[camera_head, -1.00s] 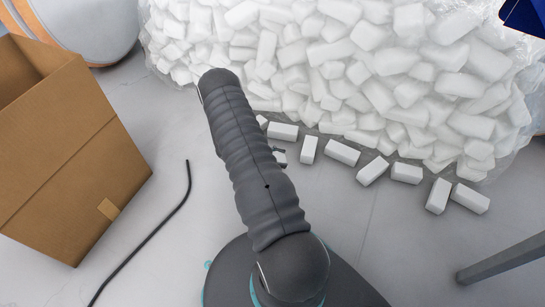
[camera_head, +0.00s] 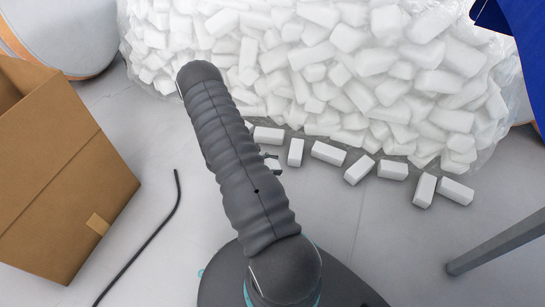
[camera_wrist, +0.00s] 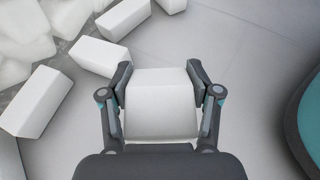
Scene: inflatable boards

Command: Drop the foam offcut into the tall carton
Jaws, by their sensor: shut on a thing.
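My gripper (camera_wrist: 160,82) is shut on a white foam offcut (camera_wrist: 161,104), one finger on each side of it in the wrist view. In the head view my arm hides most of the gripper, and only a bit of a finger and of the white offcut (camera_head: 273,166) show beside it. The tall carton (camera_head: 70,185), brown cardboard with its top open, stands at the left edge of the head view, partly cut off. My gripper is to the right of the carton, well apart from it. The inside bottom of the carton is hidden.
A large clear bag of white foam pieces (camera_head: 330,60) fills the back. Several loose offcuts (camera_head: 328,152) lie in front of it. A dark cable (camera_head: 150,240) lies on the floor between the carton and my base. A grey leg (camera_head: 495,245) is at right, a blue object (camera_head: 520,45) above.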

